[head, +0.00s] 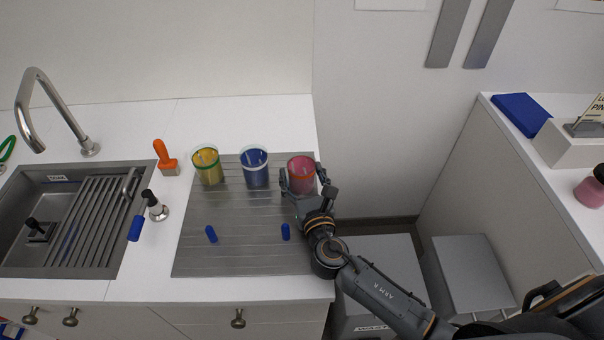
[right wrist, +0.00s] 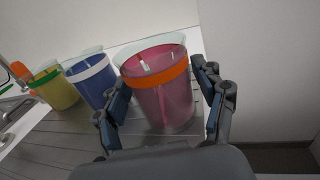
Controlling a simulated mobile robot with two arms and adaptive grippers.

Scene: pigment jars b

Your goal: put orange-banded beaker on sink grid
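The orange-banded beaker (head: 302,178), with pink contents, stands upright at the far right of the grey ribbed mat. In the right wrist view it (right wrist: 162,100) sits between my right gripper's fingers. My right gripper (head: 302,190) is open around the beaker, one finger on each side, with a gap showing at the right finger in the right wrist view (right wrist: 164,105). The sink grid (head: 88,222), grey and slatted, lies over the right part of the sink at the left; its visible surface is bare. My left gripper is not in view.
A white-banded blue beaker (head: 255,170) and a green-banded yellow beaker (head: 207,168) stand left of it on the mat (head: 245,255). Two blue caps lie in front.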

